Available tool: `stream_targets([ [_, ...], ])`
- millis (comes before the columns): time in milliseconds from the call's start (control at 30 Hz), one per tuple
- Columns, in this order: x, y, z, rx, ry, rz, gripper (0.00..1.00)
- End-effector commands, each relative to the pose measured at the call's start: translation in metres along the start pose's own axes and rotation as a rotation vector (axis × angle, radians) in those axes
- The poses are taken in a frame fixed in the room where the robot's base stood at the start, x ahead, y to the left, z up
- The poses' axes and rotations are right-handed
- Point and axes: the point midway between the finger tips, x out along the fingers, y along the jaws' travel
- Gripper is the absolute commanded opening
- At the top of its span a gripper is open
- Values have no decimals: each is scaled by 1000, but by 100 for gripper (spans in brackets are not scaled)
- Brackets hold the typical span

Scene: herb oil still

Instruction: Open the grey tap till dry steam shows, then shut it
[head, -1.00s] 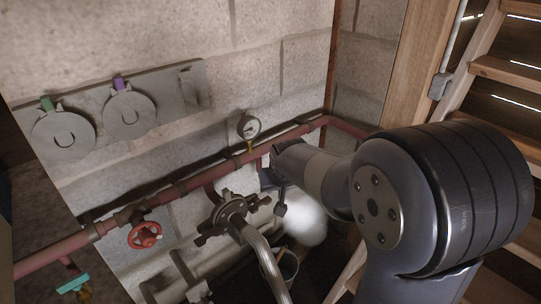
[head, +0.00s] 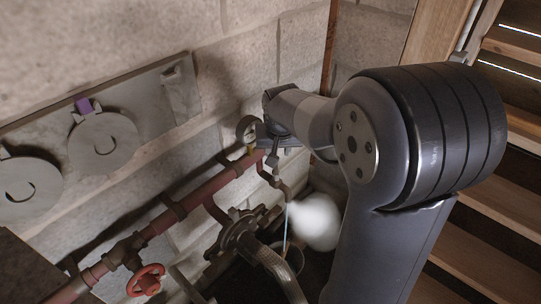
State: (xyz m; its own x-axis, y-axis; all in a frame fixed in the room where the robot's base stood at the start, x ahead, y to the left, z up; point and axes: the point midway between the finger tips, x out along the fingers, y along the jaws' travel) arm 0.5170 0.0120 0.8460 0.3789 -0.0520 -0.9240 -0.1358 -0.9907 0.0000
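The tap's drain pipe bends down from the red steam pipe, and its spout (head: 286,191) points downward. The grey tap handle is hidden behind or within my gripper, or too unclear to tell apart. A white steam cloud (head: 315,221) hangs at the right of the spout. A thin pale stream (head: 286,225) runs straight down below it. My gripper (head: 270,137) is at the red pipe just above the drain pipe, beside the gauge. Its fingers are dark and seen from behind, so I cannot tell whether they are open or shut.
A pressure gauge (head: 247,127) is partly covered by my gripper. A red handwheel (head: 146,280) sits lower left on the red pipe (head: 200,194). A braided hose (head: 276,267) runs below the spout. Wall plates with a purple tag (head: 83,105) hang left; wooden steps (head: 497,205) stand right.

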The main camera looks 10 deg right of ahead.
Motion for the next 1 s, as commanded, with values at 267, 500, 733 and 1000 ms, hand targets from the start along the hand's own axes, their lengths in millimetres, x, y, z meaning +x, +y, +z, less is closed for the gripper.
stream_targets([
  [267, 45, 0, 2, 0, -5, 1, 34],
  [500, 87, 0, 1, -1, -3, 1, 34],
  [733, 105, 0, 0, -1, -1, 0, 34],
  [1000, 106, 0, 0, -1, 0, 0, 34],
])
